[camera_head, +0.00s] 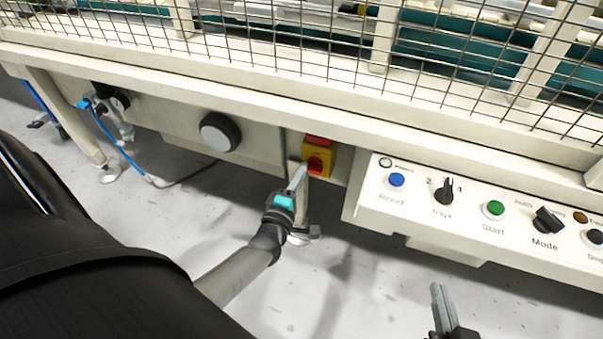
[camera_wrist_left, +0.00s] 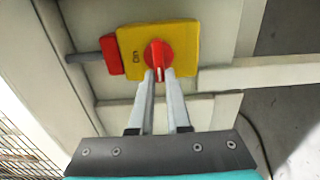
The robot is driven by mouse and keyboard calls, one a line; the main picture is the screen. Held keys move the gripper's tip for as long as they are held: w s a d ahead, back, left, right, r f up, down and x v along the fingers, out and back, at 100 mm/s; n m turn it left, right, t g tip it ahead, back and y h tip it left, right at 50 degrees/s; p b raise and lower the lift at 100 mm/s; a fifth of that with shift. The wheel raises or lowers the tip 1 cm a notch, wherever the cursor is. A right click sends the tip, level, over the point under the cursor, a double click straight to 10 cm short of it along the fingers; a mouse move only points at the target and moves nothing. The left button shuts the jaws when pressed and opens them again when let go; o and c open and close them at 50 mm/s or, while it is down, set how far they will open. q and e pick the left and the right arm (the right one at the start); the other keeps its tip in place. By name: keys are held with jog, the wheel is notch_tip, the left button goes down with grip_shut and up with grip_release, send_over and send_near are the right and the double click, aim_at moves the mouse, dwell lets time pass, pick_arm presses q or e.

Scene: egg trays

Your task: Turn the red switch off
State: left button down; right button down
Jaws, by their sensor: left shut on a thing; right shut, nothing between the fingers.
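The red switch (camera_head: 315,164) is a round red knob on a yellow plate (camera_head: 326,152) fixed to the machine frame. In the left wrist view the red knob (camera_wrist_left: 158,54) sits in the middle of the yellow plate (camera_wrist_left: 184,42), with a white mark on its lower part. My left gripper (camera_head: 301,171) is shut on the knob. In the left wrist view its two fingertips (camera_wrist_left: 160,74) reach the knob's lower part, one on each side of the white mark. My right gripper (camera_head: 438,289) is shut and empty over the floor at the lower right.
A control panel (camera_head: 470,238) with several buttons and knobs is right of the switch. A wire mesh guard (camera_head: 300,45) runs above. A round dark knob (camera_head: 220,132) is to the left. A machine leg stands just below the switch. The grey floor in front is clear.

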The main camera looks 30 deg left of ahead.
dwell(0.4)
pick_arm(q)
jog(key=c, duration=0.9)
grip_release()
jog(key=shift+s, duration=0.1)
jog(key=p+v, duration=0.4)
jog(key=v, duration=1.1)
jog(key=shift+s, duration=0.1)
pick_arm(e)
jog(key=s+d+g+h, duration=0.4)
jog(key=s+d+g, duration=0.2)
jog(key=d+g, duration=0.1)
jog(key=shift+d+f+m, duration=0.25)
jog(key=shift+d+m, duration=0.05)
jog(key=shift+d, duration=0.45)
